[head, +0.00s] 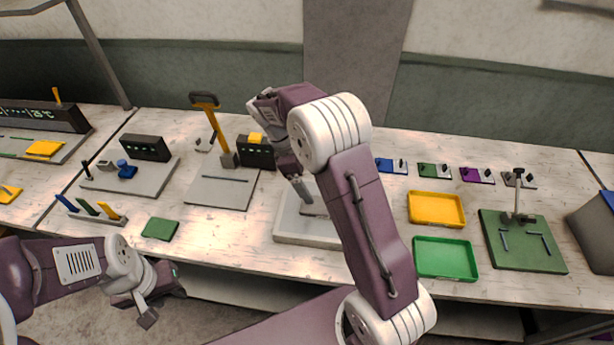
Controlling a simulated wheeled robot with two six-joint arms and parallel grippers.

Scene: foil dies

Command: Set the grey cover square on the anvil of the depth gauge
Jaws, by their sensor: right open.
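My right gripper (302,190) is open and points down over a pale shallow tray (292,238) at the middle of the bench. A small grey piece (314,209) shows in this tray just below the fingertips. It may be the grey cover, but my arm hides part of it. I cannot tell if the fingers touch it. My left gripper (148,314) hangs low in front of the bench edge, away from the objects; its finger gap is unclear. I cannot tell for sure which device is the depth gauge; a grey plate with a dark display box (146,148) stands at left.
A lever press (229,160) stands left of the tray. Yellow (436,209) and green (445,258) trays lie to the right, beside a green board with a post (520,255). Several small coloured blocks line the back. A green pad (160,229) lies near the front edge.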

